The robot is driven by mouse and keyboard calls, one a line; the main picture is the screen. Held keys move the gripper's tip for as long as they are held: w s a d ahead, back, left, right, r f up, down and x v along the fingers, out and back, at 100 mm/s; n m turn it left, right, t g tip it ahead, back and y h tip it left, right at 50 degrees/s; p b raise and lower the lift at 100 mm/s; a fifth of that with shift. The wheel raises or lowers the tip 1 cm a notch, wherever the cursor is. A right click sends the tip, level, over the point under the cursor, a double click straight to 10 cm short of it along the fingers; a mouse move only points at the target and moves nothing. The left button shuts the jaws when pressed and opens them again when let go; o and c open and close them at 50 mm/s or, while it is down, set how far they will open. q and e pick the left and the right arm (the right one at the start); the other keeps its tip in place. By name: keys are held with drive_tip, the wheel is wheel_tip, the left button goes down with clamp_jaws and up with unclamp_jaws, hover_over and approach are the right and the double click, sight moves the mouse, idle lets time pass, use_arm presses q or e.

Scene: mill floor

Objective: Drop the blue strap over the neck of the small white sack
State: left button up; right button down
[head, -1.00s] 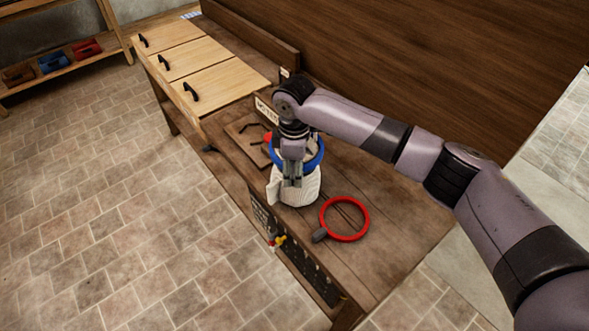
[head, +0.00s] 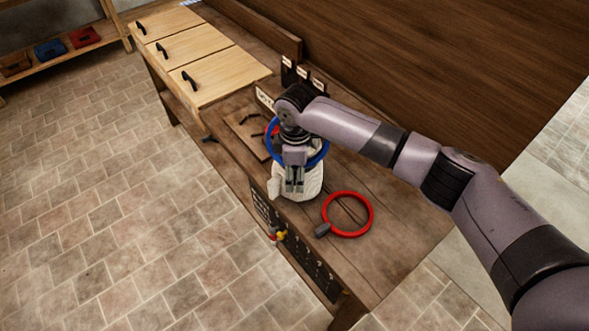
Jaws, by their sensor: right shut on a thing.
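The small white sack (head: 312,184) stands on the wooden bench near its front edge, partly covered by my right gripper. My right gripper (head: 294,188) points down in front of the sack and is shut on the blue strap. The blue strap (head: 324,154) is a ring that shows on both sides of the gripper, at the height of the sack's top. The gripper and wrist hide the sack's neck and part of the strap, so I cannot tell whether the strap is around the neck or above it. My left gripper is out of view.
A red ring strap (head: 371,213) with a grey buckle lies on the bench right of the sack. A board (head: 243,126) with dark pieces lies behind to the left. Light wooden lids (head: 210,72) cover the bench's far end. Bare bench top lies to the right.

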drive_tip(key=shift+s+r, duration=0.1)
drive_tip(key=shift+s, duration=0.25)
drive_tip(key=shift+s+d+r, duration=0.1)
drive_tip(key=shift+s+r, duration=0.05)
drive_tip(key=c, duration=1.2)
unclamp_jaws()
drive_tip(key=shift+r, duration=0.1)
drive_tip(key=shift+o, duration=0.8)
drive_tip(key=o, duration=0.7)
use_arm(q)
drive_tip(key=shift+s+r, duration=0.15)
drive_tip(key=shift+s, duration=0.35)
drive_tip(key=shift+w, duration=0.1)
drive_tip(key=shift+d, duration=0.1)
use_arm(e)
wheel_tip(320, 180, up, 12)
drive_tip(key=shift+r, duration=0.1)
